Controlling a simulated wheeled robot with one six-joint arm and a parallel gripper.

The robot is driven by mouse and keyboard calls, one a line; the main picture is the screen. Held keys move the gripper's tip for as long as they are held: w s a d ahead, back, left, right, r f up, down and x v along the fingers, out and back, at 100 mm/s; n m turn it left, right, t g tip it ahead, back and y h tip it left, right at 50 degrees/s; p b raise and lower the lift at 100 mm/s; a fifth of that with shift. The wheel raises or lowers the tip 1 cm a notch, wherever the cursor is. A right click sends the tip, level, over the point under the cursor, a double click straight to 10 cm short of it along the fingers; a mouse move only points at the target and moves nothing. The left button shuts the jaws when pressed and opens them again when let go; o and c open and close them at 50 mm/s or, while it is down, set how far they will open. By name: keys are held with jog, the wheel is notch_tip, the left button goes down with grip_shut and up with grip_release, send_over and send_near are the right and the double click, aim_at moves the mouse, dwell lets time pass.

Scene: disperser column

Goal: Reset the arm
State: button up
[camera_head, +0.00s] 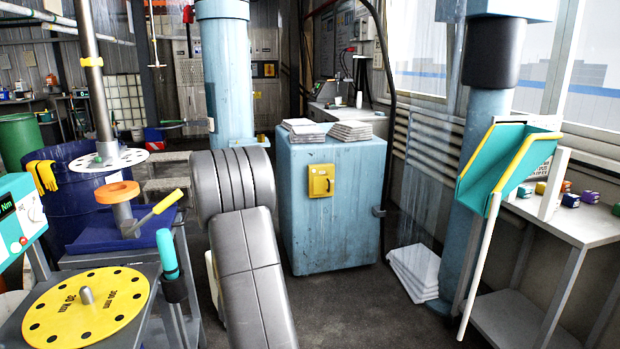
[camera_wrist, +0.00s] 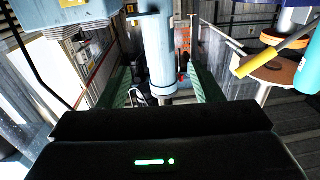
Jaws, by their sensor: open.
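My gripper (camera_wrist: 164,90) shows in the wrist view, with its two green fingers spread wide apart and nothing between them. Behind the gap is a light blue column (camera_wrist: 158,50). In the head view my grey arm rises in the middle, and the gripper itself is not visible there. The light blue column (camera_head: 231,75) stands behind the arm. No object is held.
A blue cabinet (camera_head: 310,215) with papers stands behind my arm to the right. A yellow perforated disc (camera_head: 60,312), an orange ring (camera_head: 118,192) and a blue drum (camera_head: 75,225) are at left. A teal-and-yellow chute (camera_head: 490,165) and grey table (camera_head: 572,222) are at right.

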jog(key=shift+m+h, duration=0.4)
jog(key=shift+h, duration=0.4)
jog(key=shift+s+d+f+p, duration=0.1)
jog(key=shift+d+f+p, duration=0.2)
jog(key=shift+d, duration=0.35)
jog(key=shift+s+d+f+p, duration=0.1)
jog(key=shift+d+f+p, duration=0.1)
jog(key=shift+d+p, duration=0.4)
jog(key=shift+d+f+p, duration=0.2)
jog(key=shift+d+f, duration=0.05)
jog(key=shift+d, duration=0.5)
